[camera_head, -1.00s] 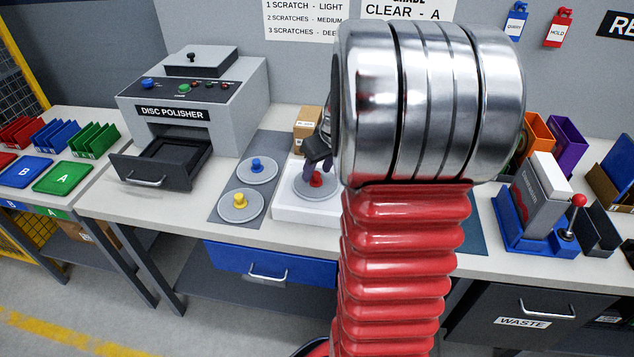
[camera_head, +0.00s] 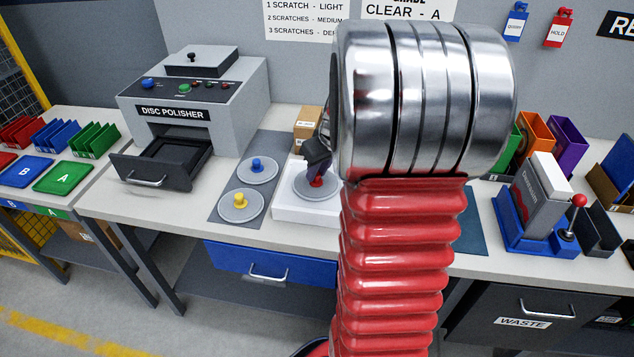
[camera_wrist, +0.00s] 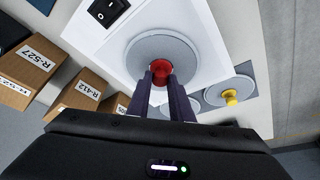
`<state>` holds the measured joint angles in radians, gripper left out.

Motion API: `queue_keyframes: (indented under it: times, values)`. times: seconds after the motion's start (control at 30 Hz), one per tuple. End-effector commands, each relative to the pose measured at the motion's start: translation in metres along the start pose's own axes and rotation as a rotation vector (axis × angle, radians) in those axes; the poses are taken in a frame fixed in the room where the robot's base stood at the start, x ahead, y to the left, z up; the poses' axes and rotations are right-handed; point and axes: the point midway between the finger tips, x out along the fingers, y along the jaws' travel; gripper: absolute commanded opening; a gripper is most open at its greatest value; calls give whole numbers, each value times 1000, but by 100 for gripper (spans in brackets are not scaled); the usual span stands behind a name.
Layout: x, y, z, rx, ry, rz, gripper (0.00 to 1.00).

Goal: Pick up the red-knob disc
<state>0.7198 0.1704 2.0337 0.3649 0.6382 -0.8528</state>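The red-knob disc (camera_head: 310,187) is a flat grey disc lying on a white box (camera_head: 290,212) on the bench. In the wrist view the disc (camera_wrist: 150,55) lies beyond my fingertips, its red knob (camera_wrist: 161,70) between their ends. My gripper (camera_head: 318,180) points down at the knob from above. In the wrist view the two dark fingers of my gripper (camera_wrist: 161,84) stand apart, one at each side of the knob. I cannot tell whether they touch it. My arm hides part of the white box in the head view.
A blue-knob disc (camera_head: 257,169) and a yellow-knob disc (camera_head: 240,204) lie on a grey mat to the left. The disc polisher (camera_head: 190,100) stands behind them with its tray out. Cardboard boxes (camera_wrist: 34,68) stand close by. A blue-based device with a red-tipped lever (camera_head: 545,215) stands right.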

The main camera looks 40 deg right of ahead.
Motion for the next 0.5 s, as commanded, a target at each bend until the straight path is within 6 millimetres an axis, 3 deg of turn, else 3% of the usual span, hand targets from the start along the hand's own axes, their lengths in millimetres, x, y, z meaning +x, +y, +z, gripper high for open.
queue_keyframes:
  times: [0.27, 0.5]
  values:
    - [0, 0, 0, 0, 0, 0, 0]
    - [0, 0, 0, 1, 0, 0, 0]
